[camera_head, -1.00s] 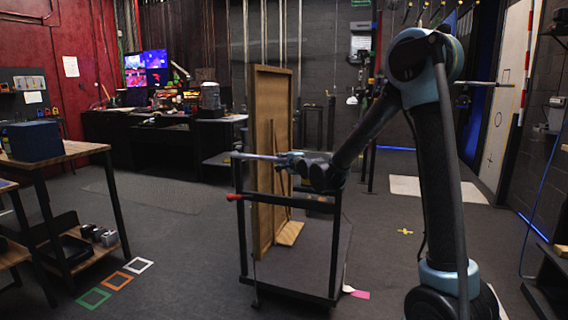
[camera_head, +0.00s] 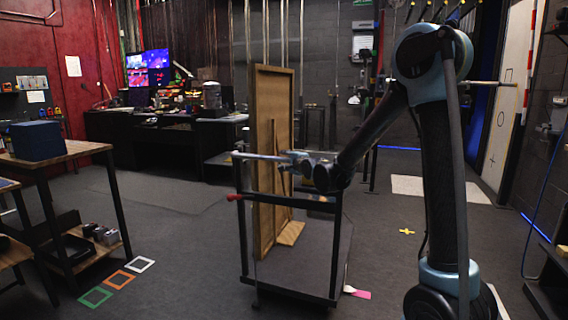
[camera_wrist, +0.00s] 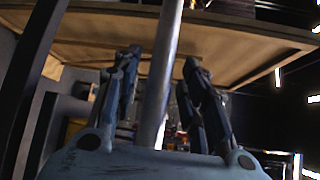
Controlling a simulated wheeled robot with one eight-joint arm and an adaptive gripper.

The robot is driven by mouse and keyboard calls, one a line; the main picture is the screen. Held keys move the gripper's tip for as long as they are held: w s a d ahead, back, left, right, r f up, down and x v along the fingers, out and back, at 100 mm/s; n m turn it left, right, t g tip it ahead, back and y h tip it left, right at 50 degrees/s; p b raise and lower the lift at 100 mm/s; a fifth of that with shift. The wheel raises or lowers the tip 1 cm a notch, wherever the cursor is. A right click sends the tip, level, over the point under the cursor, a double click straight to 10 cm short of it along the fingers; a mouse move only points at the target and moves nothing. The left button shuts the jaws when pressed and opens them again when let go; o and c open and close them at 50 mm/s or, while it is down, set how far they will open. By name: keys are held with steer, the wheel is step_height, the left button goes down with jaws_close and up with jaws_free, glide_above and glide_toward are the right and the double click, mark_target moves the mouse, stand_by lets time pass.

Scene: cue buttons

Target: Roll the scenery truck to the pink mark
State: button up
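The scenery truck is a dark wheeled frame (camera_head: 292,293) carrying a tall wooden flat (camera_head: 273,165). A silver push bar (camera_head: 262,157) runs across its top, with a red tip below it at the left. The pink mark (camera_head: 359,294) lies on the floor just right of the truck's near right corner; a pale strip adjoins it. My gripper (camera_head: 297,160) is at the push bar. In the wrist view the bar (camera_wrist: 162,80) passes between my two fingers (camera_wrist: 160,92), with gaps visible on both sides, so the gripper looks open around it.
A yellow cross (camera_head: 407,231) lies at right. A wooden table (camera_head: 70,152) stands at left, a dark desk (camera_head: 150,140) behind. Open floor lies between table and truck.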

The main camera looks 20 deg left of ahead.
steer(key=v, duration=1)
steer(key=shift+w+d, duration=0.1)
steer(key=shift+w, duration=0.05)
steer(key=s+d+f+n+g+h, duration=0.1)
steer(key=s+d+f+n+h, duration=0.15)
steer(key=d, duration=0.55)
steer(key=s+d+f+n+g+h, duration=0.1)
steer(key=s+d+f+h, duration=0.15)
steer(key=d, duration=0.65)
steer(key=s+d+f+n+g+h, duration=0.2)
steer(key=s+d, duration=0.1)
steer(key=d, duration=0.5)
steer(key=s+d+f+n+g+h, duration=0.2)
steer(key=s+d+f, duration=0.3)
steer(key=s+d, duration=0.4)
steer(key=s+d+f+n+g+h, duration=0.1)
steer(key=s+d+f+n+g, duration=0.3)
steer(key=s+d, duration=0.5)
steer(key=s+f, duration=0.2)
steer(key=s, duration=0.5)
steer(key=shift+d+h, duration=0.3)
steer(key=shift+h, duration=0.1)
steer(key=shift+f, duration=0.1)
